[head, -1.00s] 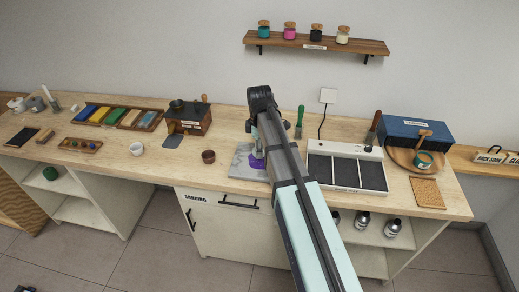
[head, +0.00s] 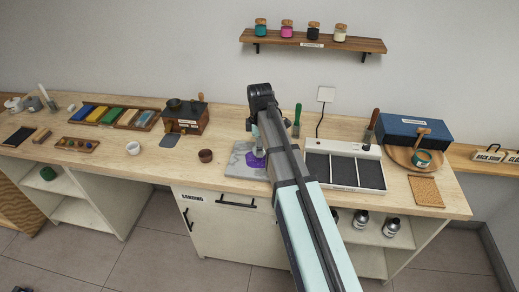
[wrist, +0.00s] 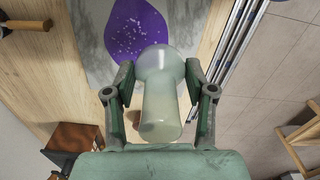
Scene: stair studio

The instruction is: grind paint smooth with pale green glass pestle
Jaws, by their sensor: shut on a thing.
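The pale green glass pestle (wrist: 160,95) is between the fingers of my gripper (wrist: 162,90) in the wrist view. My gripper is shut on it. The pestle's wide end points towards a purple patch of paint (wrist: 135,28) with pale specks on a grey marble slab (wrist: 92,30). Whether the pestle touches the paint cannot be told. In the head view the slab (head: 238,165) lies at the bench's front edge with the purple paint (head: 252,159) on it. My arm hides the slab's right part, most of the pestle and the fingers there.
A white unit with dark panels (head: 345,165) lies right of my arm. A green-handled tool (head: 297,120) stands behind it.

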